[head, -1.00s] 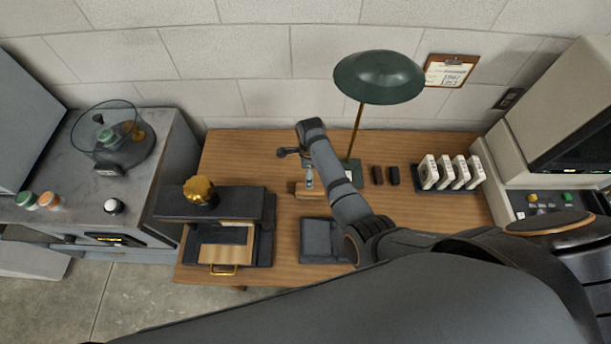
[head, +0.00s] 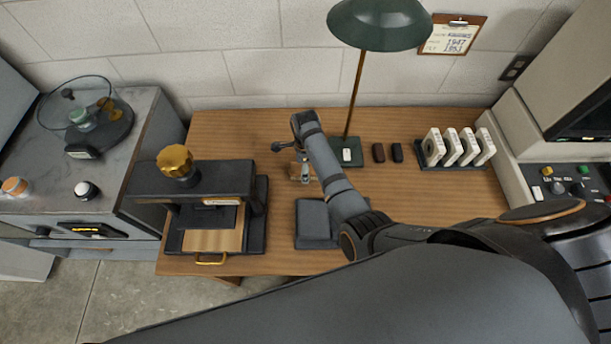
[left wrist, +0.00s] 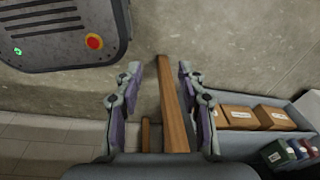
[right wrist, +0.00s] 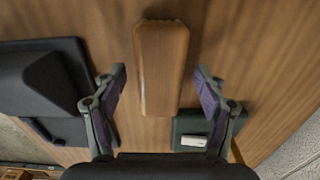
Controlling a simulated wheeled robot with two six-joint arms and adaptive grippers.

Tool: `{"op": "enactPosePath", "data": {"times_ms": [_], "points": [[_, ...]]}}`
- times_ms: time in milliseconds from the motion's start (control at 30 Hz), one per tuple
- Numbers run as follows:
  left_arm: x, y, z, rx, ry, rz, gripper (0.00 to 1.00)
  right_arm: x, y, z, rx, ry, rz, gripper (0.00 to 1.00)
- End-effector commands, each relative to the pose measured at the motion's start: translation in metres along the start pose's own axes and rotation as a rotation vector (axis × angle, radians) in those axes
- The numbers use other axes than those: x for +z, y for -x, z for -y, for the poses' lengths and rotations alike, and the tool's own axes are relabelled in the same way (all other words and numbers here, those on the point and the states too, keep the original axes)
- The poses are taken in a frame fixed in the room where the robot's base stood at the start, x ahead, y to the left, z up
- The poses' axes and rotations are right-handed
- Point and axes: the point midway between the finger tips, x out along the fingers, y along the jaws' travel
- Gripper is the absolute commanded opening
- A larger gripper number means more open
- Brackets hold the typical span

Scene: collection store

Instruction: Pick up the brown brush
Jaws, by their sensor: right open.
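The brown brush (right wrist: 161,60) is a smooth, rounded wooden block lying on the wooden desk. In the head view only part of the brush (head: 297,171) shows beside my right gripper (head: 305,179). In the right wrist view my right gripper (right wrist: 160,82) is open above it, with the near part of the brush between the fingertips and nothing gripped. Any bristles are hidden. My left gripper (left wrist: 160,72) is open and empty, away from the brush, over the floor.
A green desk lamp (head: 379,27) stands behind the brush. Its base is close on the right in the wrist view. A dark pad (head: 314,222) lies in front. A black press (head: 190,178) stands left.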

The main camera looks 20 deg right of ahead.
Motion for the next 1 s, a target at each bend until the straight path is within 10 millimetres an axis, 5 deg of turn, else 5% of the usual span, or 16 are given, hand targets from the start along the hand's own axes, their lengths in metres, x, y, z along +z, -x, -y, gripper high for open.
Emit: {"op": "enactPosePath", "data": {"times_ms": [67, 300, 733, 1000], "points": [[0.004, -0.017, -0.001, 0.000, 0.000, 0.003, 0.40, 0.000, -0.015, 0.000, 0.000, 0.000, 0.000, 0.72], [-0.007, -0.013, -0.001, -0.001, 0.000, -0.012, 0.40, 0.000, -0.011, 0.000, 0.001, 0.000, 0.000, 0.72], [-0.012, -0.013, 0.000, -0.001, 0.001, -0.020, 0.40, 0.000, -0.011, 0.000, 0.001, 0.000, 0.000, 0.13], [-0.010, -0.013, 0.000, -0.001, 0.000, -0.016, 0.40, 0.000, -0.010, 0.000, 0.000, 0.000, 0.000, 0.11]]}}
